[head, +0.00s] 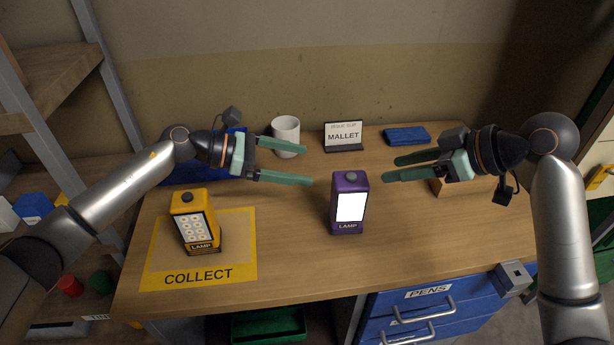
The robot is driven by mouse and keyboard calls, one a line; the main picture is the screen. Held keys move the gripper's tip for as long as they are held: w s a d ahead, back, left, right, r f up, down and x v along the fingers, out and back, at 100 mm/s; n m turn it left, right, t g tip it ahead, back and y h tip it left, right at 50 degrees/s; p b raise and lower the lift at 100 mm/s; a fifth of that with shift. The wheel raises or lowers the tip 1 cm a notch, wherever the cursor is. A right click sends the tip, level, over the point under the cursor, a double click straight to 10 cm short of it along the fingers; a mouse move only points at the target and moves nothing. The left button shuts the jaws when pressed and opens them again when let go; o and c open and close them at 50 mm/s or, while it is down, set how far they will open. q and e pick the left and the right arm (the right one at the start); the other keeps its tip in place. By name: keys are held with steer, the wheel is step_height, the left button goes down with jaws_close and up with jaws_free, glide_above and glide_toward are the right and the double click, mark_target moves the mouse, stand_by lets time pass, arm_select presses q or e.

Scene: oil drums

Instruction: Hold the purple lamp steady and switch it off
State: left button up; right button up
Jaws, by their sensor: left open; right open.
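The purple lamp (347,222) stands upright in the middle of the wooden table. Its front panel is bright white, and a grey button (350,177) sits on its top. My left gripper (308,164) is open and empty, to the left of the lamp's upper part and apart from it. My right gripper (389,169) is open and empty, to the right of the lamp's upper part and apart from it. The fingers of both grippers point inward toward the lamp's sides.
A yellow lamp (195,219) stands on the yellow-edged COLLECT mat (246,262) at the left. A white mug (286,128), a MALLET sign (343,135) and a blue item (406,135) are at the back. Blue drawers (440,297) are below the table. The table front is clear.

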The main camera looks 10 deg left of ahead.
mark_target(362, 193)
arm_select(q)
steer(key=d+f, duration=0.1)
steer(key=s+d+f+g, duration=0.1)
steer(key=shift+d+f, duration=0.3)
steer(key=shift+d, duration=0.05)
steer(key=shift+d+f+m, duration=0.15)
steer(key=shift+d+m, duration=0.1)
steer(key=shift+m, duration=0.05)
steer(key=shift+y, duration=0.3)
steer(key=x, duration=1.2)
steer(key=shift+c, duration=0.4)
jaws_close()
arm_select(e)
jaws_close()
stand_by(0.9)
